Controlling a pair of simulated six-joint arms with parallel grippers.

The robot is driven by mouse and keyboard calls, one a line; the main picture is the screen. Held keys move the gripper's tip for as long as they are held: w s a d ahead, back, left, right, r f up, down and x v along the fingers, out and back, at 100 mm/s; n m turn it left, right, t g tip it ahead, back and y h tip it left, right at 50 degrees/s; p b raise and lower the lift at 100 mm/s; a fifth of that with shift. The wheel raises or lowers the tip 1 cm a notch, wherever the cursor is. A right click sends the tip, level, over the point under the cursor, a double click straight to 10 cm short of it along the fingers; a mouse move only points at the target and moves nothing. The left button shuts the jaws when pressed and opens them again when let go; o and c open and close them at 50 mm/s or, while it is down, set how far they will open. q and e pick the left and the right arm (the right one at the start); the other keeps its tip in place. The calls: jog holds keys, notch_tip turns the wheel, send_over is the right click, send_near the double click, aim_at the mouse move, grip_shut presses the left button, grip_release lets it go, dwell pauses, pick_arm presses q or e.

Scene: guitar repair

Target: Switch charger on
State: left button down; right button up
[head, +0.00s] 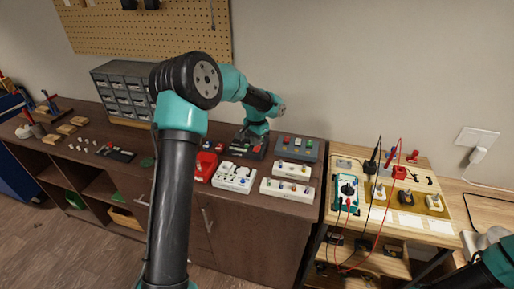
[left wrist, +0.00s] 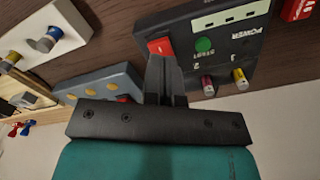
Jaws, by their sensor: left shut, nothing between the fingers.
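The charger is a dark grey box (left wrist: 225,50) in the left wrist view. It has a pale display strip, the word POWER, a green START button (left wrist: 203,44), a red switch (left wrist: 160,45) and two knob-like terminals. My left gripper (left wrist: 163,62) is shut and empty, with its fingertips right at the red switch. I cannot tell whether they touch it, and they hide part of it. In the head view my left gripper (head: 252,140) is over the dark box (head: 240,153) on the brown bench and covers much of it. My right gripper is out of view.
A blue-grey box with coloured buttons (head: 297,148) stands just right of the charger. White panels (head: 234,177) and a red item (head: 205,166) lie in front. A drawer cabinet (head: 115,90) stands behind left. A wooden table (head: 385,222) with a multimeter is at the right.

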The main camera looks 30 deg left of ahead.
aim_at(256, 149)
pick_arm(q)
jog(key=shift+f, duration=1.35)
dwell(1.3)
jog(key=shift+r, duration=0.15)
jog(key=shift+r, duration=3.4)
